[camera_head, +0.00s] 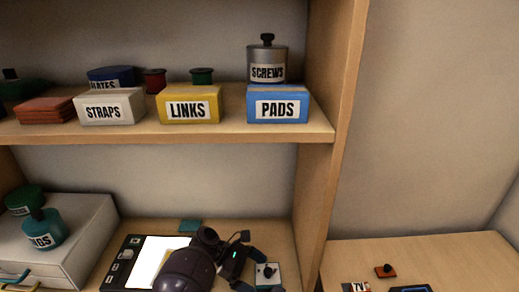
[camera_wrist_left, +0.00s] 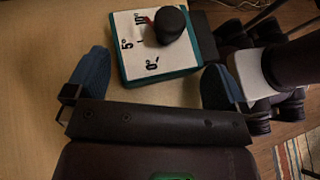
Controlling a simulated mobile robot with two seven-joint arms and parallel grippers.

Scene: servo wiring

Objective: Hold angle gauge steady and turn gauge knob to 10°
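The angle gauge (camera_wrist_left: 150,65) is a flat block with a white face, teal sides and 0°, 5° and 10° marks. Its dark round knob (camera_wrist_left: 170,24) stands on the face near the 10° mark; I cannot read its exact setting. In the head view the gauge (camera_head: 277,280) sits low on the shelf's bottom board, beside my left gripper (camera_head: 254,271). In the left wrist view the blue fingers of my left gripper (camera_wrist_left: 158,62) are spread, one on each side of the gauge. Whether either touches it is unclear. My right gripper is not seen.
A black panel with a white screen (camera_head: 155,262) lies left of my gripper, and a teal pad (camera_head: 190,225) behind it. A white drawer box (camera_head: 85,235) stands further left. The shelf's upright (camera_head: 330,150) is close on the right. Labelled boxes fill the board above.

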